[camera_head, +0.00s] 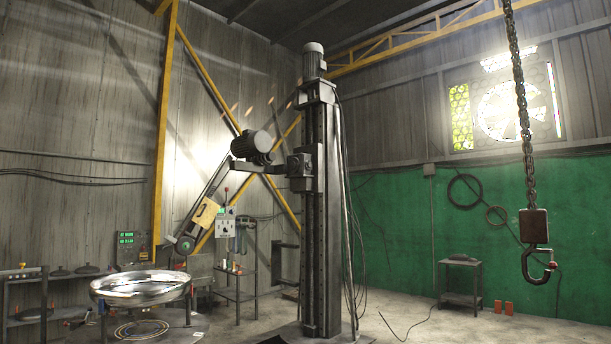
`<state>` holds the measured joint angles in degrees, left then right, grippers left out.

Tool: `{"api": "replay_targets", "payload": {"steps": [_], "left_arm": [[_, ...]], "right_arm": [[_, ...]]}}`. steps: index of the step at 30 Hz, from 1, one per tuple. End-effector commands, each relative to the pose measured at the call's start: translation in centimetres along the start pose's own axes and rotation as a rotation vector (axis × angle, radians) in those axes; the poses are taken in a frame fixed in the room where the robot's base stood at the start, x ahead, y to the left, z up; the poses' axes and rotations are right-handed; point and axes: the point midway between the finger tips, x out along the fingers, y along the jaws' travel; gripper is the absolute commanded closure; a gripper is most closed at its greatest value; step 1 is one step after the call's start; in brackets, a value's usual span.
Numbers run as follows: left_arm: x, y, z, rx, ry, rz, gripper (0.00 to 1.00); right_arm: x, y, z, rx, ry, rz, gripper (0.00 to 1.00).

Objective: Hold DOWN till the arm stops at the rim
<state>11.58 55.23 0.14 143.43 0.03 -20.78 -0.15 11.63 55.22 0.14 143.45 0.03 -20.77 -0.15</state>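A tall dark column (322,200) stands mid-view with a motor on top. A carriage on it carries a polishing arm (211,195) that slopes down to the left. The wheel (185,244) at the arm's low end hangs above the far right part of the shiny metal dish (140,287), with a visible gap to the rim. A small grey control box (225,224) with buttons hangs just right of the arm; I cannot read which button is DOWN. Neither of my grippers shows in this view.
A chain with a hook (536,262) hangs at the right. A small table (460,283) stands by the green wall. Shelves (28,300) are at the left edge. Cables hang beside the column. The floor right of the column is mostly clear.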

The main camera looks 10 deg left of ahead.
Motion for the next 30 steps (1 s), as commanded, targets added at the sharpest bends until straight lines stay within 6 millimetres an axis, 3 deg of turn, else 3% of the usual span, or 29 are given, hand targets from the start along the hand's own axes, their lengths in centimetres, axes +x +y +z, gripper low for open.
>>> {"api": "replay_targets", "payload": {"steps": [5,10,11,30], "left_arm": [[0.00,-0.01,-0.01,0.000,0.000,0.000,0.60],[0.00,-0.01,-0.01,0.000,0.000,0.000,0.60],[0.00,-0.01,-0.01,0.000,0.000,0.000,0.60],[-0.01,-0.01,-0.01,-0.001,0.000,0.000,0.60]], "right_arm": [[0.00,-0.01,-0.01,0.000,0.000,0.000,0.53],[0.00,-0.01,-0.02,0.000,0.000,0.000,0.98],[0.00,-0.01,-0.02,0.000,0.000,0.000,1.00],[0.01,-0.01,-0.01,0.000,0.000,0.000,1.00]]}}
